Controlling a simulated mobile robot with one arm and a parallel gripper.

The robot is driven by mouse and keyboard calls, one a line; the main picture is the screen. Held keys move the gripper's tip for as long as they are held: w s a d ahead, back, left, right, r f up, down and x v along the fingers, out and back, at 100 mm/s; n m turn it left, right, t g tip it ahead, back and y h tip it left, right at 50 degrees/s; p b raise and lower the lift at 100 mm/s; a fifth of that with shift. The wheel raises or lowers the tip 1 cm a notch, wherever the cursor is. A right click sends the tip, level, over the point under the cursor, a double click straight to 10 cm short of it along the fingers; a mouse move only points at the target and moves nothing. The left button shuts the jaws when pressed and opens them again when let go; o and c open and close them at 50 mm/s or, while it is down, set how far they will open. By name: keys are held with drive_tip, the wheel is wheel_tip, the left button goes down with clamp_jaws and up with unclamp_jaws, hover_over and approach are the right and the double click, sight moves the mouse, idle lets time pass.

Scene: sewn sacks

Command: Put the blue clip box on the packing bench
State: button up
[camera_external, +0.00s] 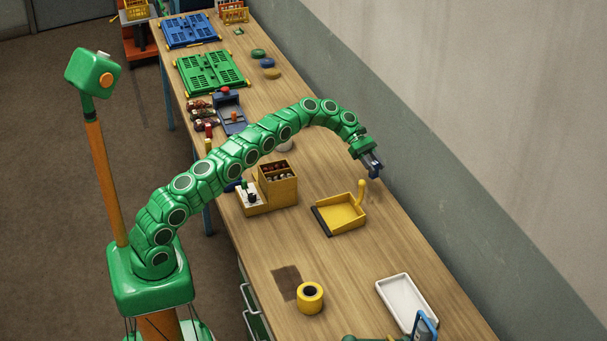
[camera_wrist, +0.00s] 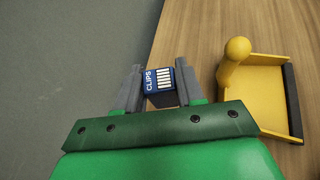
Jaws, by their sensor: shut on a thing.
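My gripper (camera_external: 374,165) is shut on the blue clip box (camera_external: 374,173). In the wrist view the box (camera_wrist: 160,81) sits between the two grey fingers of the gripper (camera_wrist: 158,88), and its white "CLIPS" label and striped panel show. The gripper and box are over the far side of the wooden bench (camera_external: 350,260), close to the wall and behind the yellow dustpan. I cannot tell from these views whether the box touches the bench top. I cannot tell whether this bench is the packing bench.
A yellow dustpan (camera_external: 345,213) with an upright handle lies close by; it also shows in the wrist view (camera_wrist: 262,95). A yellow organizer (camera_external: 275,190), a yellow tape roll (camera_external: 310,297) and a white tray (camera_external: 405,300) stand on the bench. Green and blue folded crates (camera_external: 210,73) lie at the far end.

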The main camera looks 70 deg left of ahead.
drive_tip(key=s+a+n+t+y, duration=0.25)
drive_tip(key=s+a, duration=0.25)
drive_tip(key=a, duration=0.8)
drive_tip(key=s+a+n+t+y, duration=0.1)
drive_tip(key=s+a+n+t, duration=0.3)
drive_tip(key=a, duration=0.9)
drive_tip(key=s+a+n+y, duration=0.1)
drive_tip(key=s+a, duration=0.5)
drive_tip(key=a, duration=0.7)
drive_tip(key=s+a+f+n+t+y, duration=0.1)
drive_tip(key=s+a+n+y, duration=0.1)
drive_tip(key=s+a, duration=0.65)
drive_tip(key=s+a+f+n+y, duration=0.1)
drive_tip(key=s+a+n+y, duration=0.2)
drive_tip(key=s, duration=1.1)
drive_tip(key=s+a+f+n+t+y, duration=0.15)
drive_tip(key=s+a, duration=0.45)
drive_tip(key=s, duration=0.6)
drive_tip(key=shift+n+y, duration=0.4)
drive_tip(key=shift+w+a+f, duration=0.1)
drive_tip(key=shift+w+f, duration=0.05)
drive_tip(key=shift+f, duration=1.45)
drive_tip(key=shift+w+f, duration=0.1)
drive_tip(key=shift+f, duration=1.45)
drive_tip(key=shift+f, duration=0.1)
drive_tip(key=o, duration=0.7)
drive_tip(key=shift+o, duration=0.2)
